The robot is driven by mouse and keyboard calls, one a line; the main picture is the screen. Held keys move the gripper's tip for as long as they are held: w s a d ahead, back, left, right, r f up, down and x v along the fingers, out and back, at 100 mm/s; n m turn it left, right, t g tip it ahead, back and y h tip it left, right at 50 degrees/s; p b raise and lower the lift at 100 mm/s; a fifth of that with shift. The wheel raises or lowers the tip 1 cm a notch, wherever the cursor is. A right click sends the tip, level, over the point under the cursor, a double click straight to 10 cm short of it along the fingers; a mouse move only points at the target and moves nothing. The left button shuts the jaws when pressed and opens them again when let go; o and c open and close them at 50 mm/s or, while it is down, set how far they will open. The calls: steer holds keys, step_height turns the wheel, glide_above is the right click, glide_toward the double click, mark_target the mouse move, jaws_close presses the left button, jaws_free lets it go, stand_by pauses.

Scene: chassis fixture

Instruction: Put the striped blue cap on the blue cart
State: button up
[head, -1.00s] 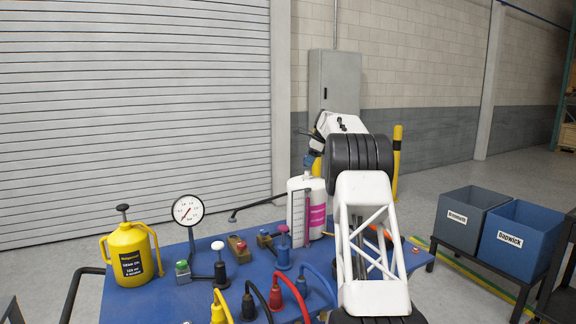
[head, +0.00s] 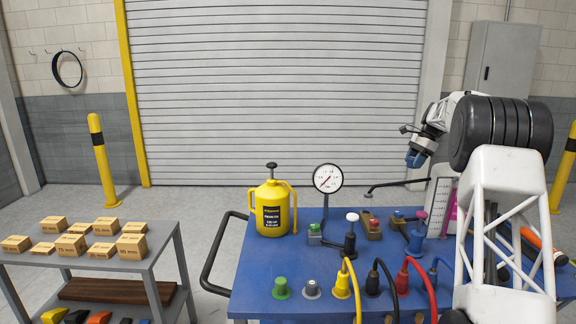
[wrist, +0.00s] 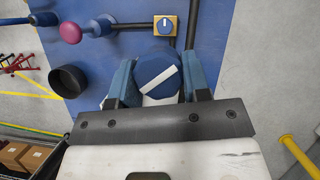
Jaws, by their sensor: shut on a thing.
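My gripper (wrist: 160,88) is shut on the striped blue cap (wrist: 150,68), a round blue piece with a white stripe across its face, held between the two blue fingers. In the head view my gripper (head: 415,158) is in the air above the back right of the blue cart (head: 265,262), near the gauge fixtures. There the cap cannot be told apart from the blue fingers. The blue cart has a flat blue top crowded with fixtures and a dark handle at its left end.
On the cart stand a yellow canister (head: 272,210), a round gauge (head: 328,178), a pink knob (head: 421,214) and several cable plugs. A grey table (head: 150,262) with cardboard boxes stands at the left. The cart top between canister and green knob (head: 281,284) is clear.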

mark_target(257, 272)
steer(key=s+a+f+n+g+h, duration=0.1)
steer(key=s+a+f+n, duration=0.2)
steer(key=a, duration=0.7)
steer(key=s+a+f+n+g+h, duration=0.1)
steer(key=s+a+f+n+h, duration=0.1)
steer(key=s+a+n, duration=0.5)
steer(key=s+a+f+n+g+h, duration=0.1)
steer(key=s+a+f+n, duration=0.2)
steer(key=a, duration=1)
steer(key=s+n, duration=0.2)
steer(key=shift+s+f+n+g+h, duration=0.2)
steer(key=shift+f+n+g+h, duration=0.2)
steer(key=shift+a, duration=0.1)
